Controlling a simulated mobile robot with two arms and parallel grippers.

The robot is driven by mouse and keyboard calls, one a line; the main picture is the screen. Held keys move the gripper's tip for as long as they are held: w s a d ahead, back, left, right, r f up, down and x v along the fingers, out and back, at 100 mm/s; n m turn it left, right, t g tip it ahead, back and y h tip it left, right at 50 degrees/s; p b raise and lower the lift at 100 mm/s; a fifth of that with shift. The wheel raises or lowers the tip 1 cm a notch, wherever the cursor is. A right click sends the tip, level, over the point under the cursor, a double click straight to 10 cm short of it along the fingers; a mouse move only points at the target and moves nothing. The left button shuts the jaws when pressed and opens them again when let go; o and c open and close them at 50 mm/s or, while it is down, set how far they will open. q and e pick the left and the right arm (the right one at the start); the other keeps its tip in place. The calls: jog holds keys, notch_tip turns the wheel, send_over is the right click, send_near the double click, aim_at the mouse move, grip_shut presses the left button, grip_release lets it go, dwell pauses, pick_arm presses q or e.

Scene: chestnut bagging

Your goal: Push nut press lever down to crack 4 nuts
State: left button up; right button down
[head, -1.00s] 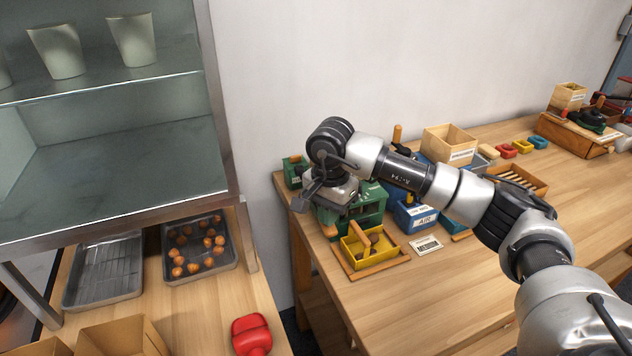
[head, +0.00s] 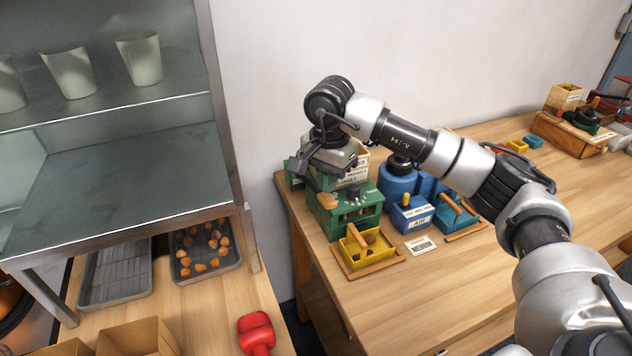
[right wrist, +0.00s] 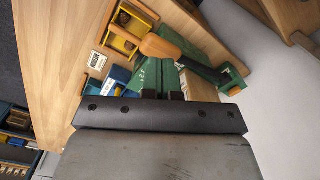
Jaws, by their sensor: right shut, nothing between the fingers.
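The green nut press (head: 352,208) stands on the wooden table near its left end. Its lever shows in the right wrist view as a dark bar with an orange wooden handle (right wrist: 160,47). The handle also shows in the head view (head: 327,201), low at the press's left side. My right gripper (head: 308,176) is shut and empty, above the press and the handle. A yellow tray (head: 352,250) with brown nuts sits in front of the press. My left gripper is not in view.
A blue device (head: 411,215) and a teal tray (head: 455,222) stand right of the press, beside a "MEDIUM" card (head: 420,246). A dark tray of chestnuts (head: 186,278) and a red object (head: 256,330) are on the left counter. The table's front is clear.

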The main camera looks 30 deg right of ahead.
aim_at(328, 198)
dwell(0.4)
jog(key=shift+f+b, duration=0.85)
jog(key=shift+f, duration=0.3)
jog(key=shift+f+b, duration=0.9)
jog(key=shift+f, duration=0.2)
jog(key=shift+s+f+b, duration=0.2)
jog(key=shift+f+b, duration=0.65)
jog(key=shift+f, duration=0.4)
